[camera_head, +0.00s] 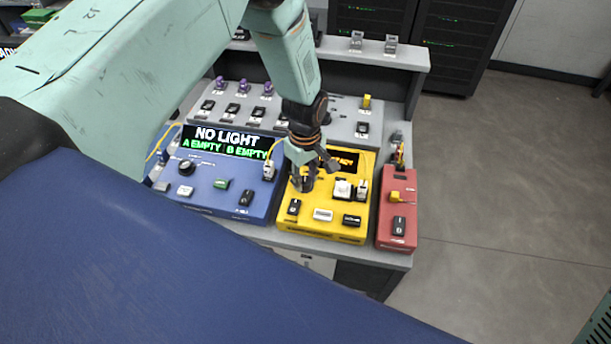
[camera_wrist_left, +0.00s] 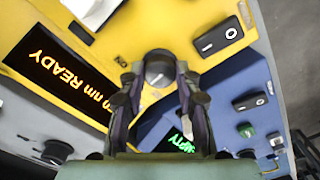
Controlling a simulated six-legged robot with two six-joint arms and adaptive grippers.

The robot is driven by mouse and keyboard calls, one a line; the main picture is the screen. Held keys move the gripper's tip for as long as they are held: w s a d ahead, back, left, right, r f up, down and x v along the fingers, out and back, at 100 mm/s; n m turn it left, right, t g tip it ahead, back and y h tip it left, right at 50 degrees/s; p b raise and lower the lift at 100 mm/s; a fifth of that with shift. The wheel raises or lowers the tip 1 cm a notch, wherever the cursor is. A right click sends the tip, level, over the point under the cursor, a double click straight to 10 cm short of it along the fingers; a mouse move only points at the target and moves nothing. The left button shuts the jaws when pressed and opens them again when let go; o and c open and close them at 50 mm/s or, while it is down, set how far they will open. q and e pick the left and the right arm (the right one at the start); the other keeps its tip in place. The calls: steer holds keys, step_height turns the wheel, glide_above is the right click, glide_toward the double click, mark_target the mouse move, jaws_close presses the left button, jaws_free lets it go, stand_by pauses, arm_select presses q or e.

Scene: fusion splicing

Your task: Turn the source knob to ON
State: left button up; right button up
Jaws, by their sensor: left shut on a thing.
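The source knob (camera_wrist_left: 158,72) is a round grey knob on the yellow unit (camera_head: 323,227). In the left wrist view it sits between my left gripper's fingertips (camera_wrist_left: 157,78), with an ON mark on the yellow face just left of it. My left gripper (camera_head: 304,183) reaches down onto the yellow unit in the head view and is shut on the knob. The knob's exact pointer angle is hard to read. The yellow unit's screen (camera_wrist_left: 58,73) reads "nm READY". My right gripper is not in view.
The blue unit (camera_head: 215,192) stands close on the left; its screen (camera_head: 227,141) reads NO LIGHT, A EMPTY, B EMPTY. The red unit (camera_head: 397,225) stands on the right. Rocker switches and a white block (camera_head: 342,189) are close around the gripper. Open floor lies to the right.

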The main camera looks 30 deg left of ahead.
mark_target(305, 180)
arm_select(q)
steer(key=m, duration=0.5)
steer(key=shift+m, duration=0.4)
steer(key=shift+m+b, duration=0.3)
steer(key=shift+m, duration=1.9)
steer(key=shift+w+m, duration=0.1)
steer(key=shift+m, duration=0.2)
steer(key=o, duration=1.2)
steer(key=shift+a, duration=0.1)
steer(key=shift+c, duration=0.2)
step_height(305, 180, up, 12)
